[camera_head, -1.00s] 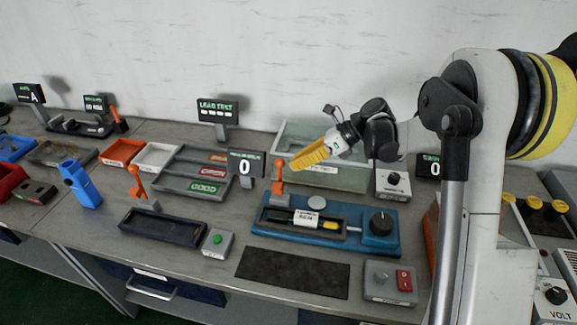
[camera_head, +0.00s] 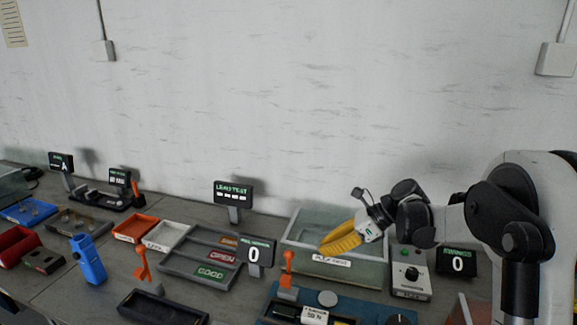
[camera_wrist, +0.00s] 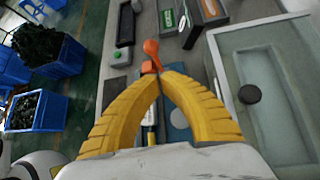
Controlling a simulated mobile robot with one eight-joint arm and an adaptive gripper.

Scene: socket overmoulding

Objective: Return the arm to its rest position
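My gripper (camera_head: 326,247) has yellow ribbed fingers and is raised at the right, over the clear-walled tank (camera_head: 372,272), pointing left and slightly down. In the wrist view my gripper (camera_wrist: 157,76) has its two fingertips together, with nothing seen held between them. An orange lever (camera_wrist: 151,52) shows just beyond the tips there; it looks apart from them. My arm comes in from the right edge of the head view and is bent.
The blue fixture (camera_head: 345,304) with an orange lever is below my gripper. A counter display (camera_head: 254,254) and sorting trays (camera_head: 172,264) stand to its left. A control box with a knob (camera_head: 411,274) is to its right.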

